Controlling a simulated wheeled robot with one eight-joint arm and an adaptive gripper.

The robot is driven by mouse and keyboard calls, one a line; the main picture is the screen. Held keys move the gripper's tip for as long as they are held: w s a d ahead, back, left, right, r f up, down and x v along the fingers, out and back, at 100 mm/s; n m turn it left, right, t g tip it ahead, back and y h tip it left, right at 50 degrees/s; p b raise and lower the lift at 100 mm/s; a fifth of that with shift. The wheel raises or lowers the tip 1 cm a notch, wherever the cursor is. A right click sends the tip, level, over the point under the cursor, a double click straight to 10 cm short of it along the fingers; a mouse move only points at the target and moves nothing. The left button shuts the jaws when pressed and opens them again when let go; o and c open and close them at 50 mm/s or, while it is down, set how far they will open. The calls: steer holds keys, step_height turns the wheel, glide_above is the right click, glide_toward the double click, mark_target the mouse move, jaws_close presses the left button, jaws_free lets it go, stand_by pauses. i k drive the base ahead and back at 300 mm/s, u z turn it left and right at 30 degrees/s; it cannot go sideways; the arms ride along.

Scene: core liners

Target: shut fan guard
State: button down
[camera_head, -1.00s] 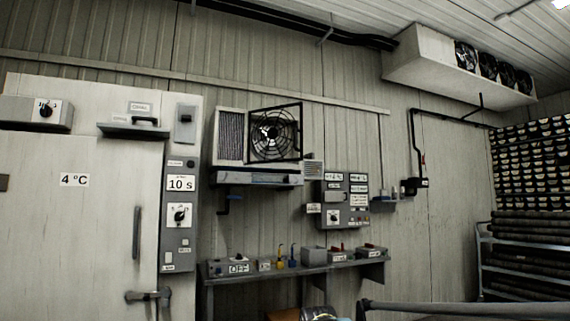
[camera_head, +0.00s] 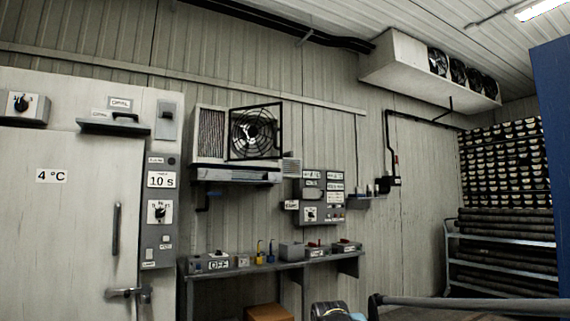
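The fan guard (camera_head: 255,133) is a black square frame with a round wire grille, in the middle of the head view. It hangs at the right side of a pale wall-mounted cooler unit (camera_head: 194,152) and stands swung away from it. Dark vertical fins (camera_head: 210,135) of the unit show uncovered to the left of the guard. The guard's hinge and latch are too small to make out. My gripper is not in view.
A shelf (camera_head: 273,268) with small boxes and padlocks runs below the unit. A control panel (camera_head: 322,197) is on the wall to its right. A white door (camera_head: 65,215) fills the left. A rack (camera_head: 503,254) and a blue panel (camera_head: 552,150) stand at the right.

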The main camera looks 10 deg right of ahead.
mark_target(252, 132)
steer(key=u, duration=0.1)
steer(key=i, duration=1.15)
steer(key=u, duration=0.55)
